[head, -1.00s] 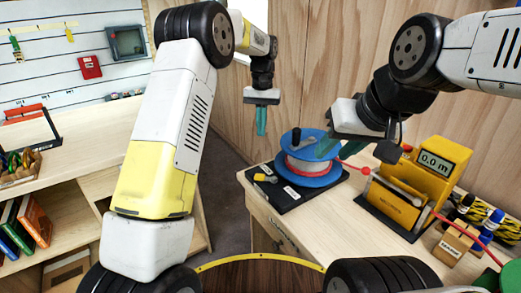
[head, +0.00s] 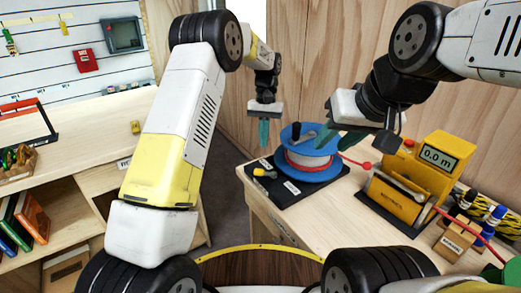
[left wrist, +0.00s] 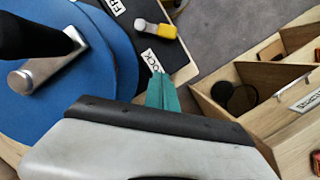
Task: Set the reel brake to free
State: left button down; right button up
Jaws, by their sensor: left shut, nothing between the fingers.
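The blue rope reel (head: 310,167) stands on a black base plate (head: 290,194) on the wooden bench. The reel brake lever (head: 264,173), grey with a yellow end, sits at the plate's left corner. In the left wrist view the brake lever (left wrist: 157,29) lies between a partly cut-off label starting "FR" and a "LOCK" label (left wrist: 152,61). My left gripper (head: 264,133) is shut and empty, above and behind the lever. Its teal fingertips (left wrist: 162,80) show near the LOCK label, apart from the lever. My right gripper (head: 340,141) is by the reel's right rear; its finger gap is unclear.
A yellow meter box (head: 415,185) reading 0.0 m stands right of the reel, with a red cord (head: 355,163) between them. A small wooden block (head: 455,243) and coiled rope are further right. A shelf unit (head: 75,215) is at left.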

aim_at(265, 173)
pick_arm(q)
jog(key=x, duration=0.5)
jog(key=shift+s+f, duration=0.2)
jog(key=shift+s, duration=0.05)
jog(key=shift+s+a+r, duration=0.1)
jog(key=shift+s+a, duration=0.05)
jog(key=shift+s, duration=0.35)
jog(key=shift+s+a+r, duration=0.1)
jog(key=shift+s, duration=0.45)
jog(key=shift+s+a+f, duration=0.1)
jog(key=shift+s+a, duration=0.05)
jog(key=shift+s, duration=0.55)
